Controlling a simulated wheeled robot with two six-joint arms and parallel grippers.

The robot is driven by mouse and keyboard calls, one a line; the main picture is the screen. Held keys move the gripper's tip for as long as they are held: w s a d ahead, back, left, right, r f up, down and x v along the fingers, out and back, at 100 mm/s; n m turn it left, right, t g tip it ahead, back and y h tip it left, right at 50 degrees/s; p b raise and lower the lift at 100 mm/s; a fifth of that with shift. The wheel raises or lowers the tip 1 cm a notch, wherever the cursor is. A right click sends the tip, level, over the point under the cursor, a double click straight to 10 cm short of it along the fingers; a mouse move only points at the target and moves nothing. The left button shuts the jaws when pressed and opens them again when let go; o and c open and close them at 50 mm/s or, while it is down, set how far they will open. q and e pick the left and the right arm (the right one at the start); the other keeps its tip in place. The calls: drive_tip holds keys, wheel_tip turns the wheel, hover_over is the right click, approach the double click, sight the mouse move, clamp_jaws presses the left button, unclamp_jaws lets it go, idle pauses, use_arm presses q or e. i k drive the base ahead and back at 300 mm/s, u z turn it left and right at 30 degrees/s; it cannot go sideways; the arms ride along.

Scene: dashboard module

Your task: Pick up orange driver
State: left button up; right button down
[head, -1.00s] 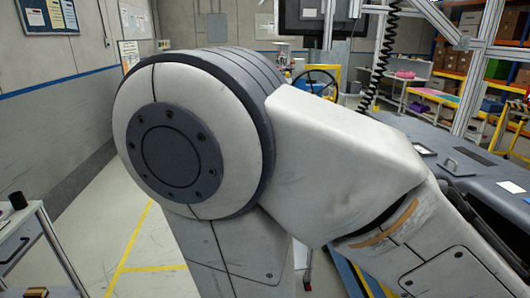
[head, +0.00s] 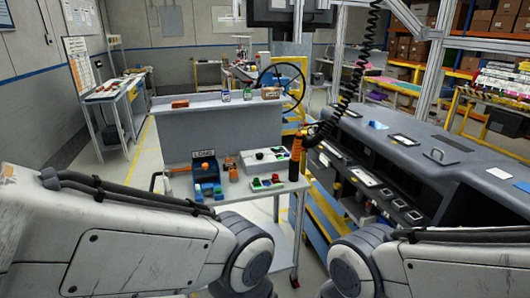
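My two arms come in from the lower left and lower right, well nearer than the driver. Neither gripper shows in the picture.
A grey cart (head: 222,120) holds a blue bin (head: 207,183), small coloured parts and a white box (head: 265,160). The large dark dashboard module (head: 440,150) stands to the right. A steering wheel (head: 283,84) is behind the cart. Open floor lies to the left.

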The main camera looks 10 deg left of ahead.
sight(296, 157)
drive_tip(key=z, duration=0.3)
drive_tip(key=i, duration=1.8)
drive_tip(key=u, duration=0.5)
